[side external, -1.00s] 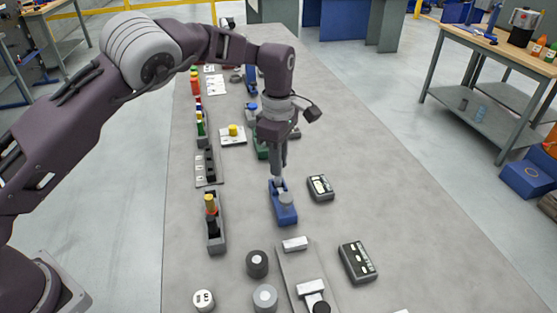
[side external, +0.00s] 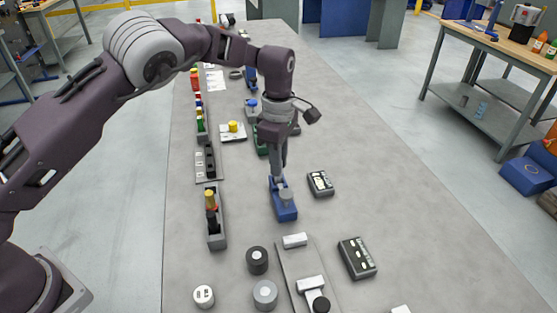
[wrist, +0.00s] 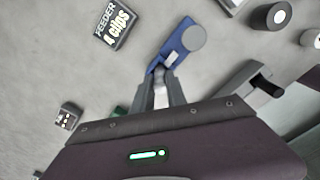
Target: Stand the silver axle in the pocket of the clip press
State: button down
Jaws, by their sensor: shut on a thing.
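The blue clip press (side external: 285,213) stands on the grey bench, with a round grey knob on its near end. It also shows in the wrist view (wrist: 172,50), ahead of the fingers. My gripper (side external: 277,180) points straight down over the far end of the press. In the wrist view my gripper (wrist: 162,88) is shut on the silver axle (wrist: 160,76), a small pale piece between the fingertips. The axle's lower end meets the far end of the press, and the fingers hide most of it. I cannot tell how deep it sits in the pocket.
A dark feeder box (side external: 320,183), labelled for clips in the wrist view (wrist: 117,22), lies right of the press. A grey rack (side external: 216,230) stands to the left. A plate with a lever (side external: 295,265) and another dark box (side external: 357,257) lie nearer. The bench's right side is clear.

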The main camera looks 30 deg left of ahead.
jog(key=shift+f, duration=0.2)
jog(key=c, duration=0.8)
grip_release()
jog(key=shift+o, duration=0.2)
jog(key=shift+r, duration=0.1)
jog(key=shift+r, duration=3.4)
